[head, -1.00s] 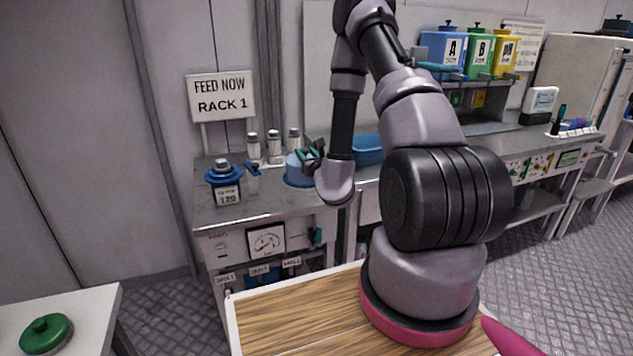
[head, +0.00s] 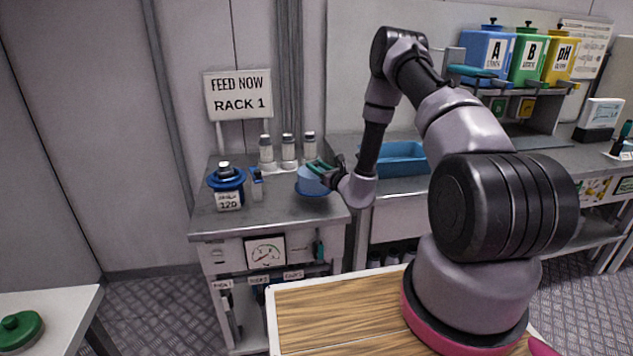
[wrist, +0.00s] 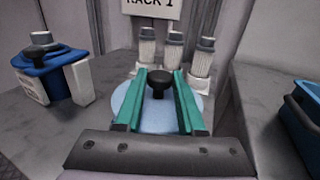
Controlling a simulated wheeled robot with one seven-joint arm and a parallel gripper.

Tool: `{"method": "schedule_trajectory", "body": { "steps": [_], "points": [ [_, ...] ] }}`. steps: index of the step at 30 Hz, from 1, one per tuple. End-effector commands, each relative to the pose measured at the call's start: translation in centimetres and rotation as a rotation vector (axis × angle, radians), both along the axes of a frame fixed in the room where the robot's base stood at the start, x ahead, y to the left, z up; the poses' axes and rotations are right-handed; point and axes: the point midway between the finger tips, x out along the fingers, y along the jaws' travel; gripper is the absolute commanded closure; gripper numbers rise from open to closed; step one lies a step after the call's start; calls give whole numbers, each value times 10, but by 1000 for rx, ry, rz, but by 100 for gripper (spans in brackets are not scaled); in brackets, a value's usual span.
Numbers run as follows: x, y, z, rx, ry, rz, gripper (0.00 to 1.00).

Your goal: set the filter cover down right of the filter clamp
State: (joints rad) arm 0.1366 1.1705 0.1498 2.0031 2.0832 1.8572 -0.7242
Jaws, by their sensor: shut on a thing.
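The knob belongs to a light blue round piece (wrist: 150,118), which I take as the filter cover (head: 311,184). A darker blue rim shows at its foot in the head view; I cannot tell whether it touches the bench. The fingers hide part of the cover.
Three white bottles with grey caps (head: 288,152) stand just behind the cover. A blue bin (head: 402,158) sits to the right. A "FEED NOW RACK 1" sign (head: 238,95) is behind. A green lid (head: 20,332) lies on a white table at lower left. The bench front is clear.

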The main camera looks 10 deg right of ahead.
Motion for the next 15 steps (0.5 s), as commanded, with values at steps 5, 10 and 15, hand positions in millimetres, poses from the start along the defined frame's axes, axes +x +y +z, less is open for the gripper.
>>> {"method": "schedule_trajectory", "body": {
  "steps": [5, 10, 15],
  "points": [
    [0, 0, -14, 0, 0, 0, 100],
    [0, 0, -40, 1, 0, -2, 100],
    [0, 0, -44, 0, -2, -1, 100]
  ]
}}
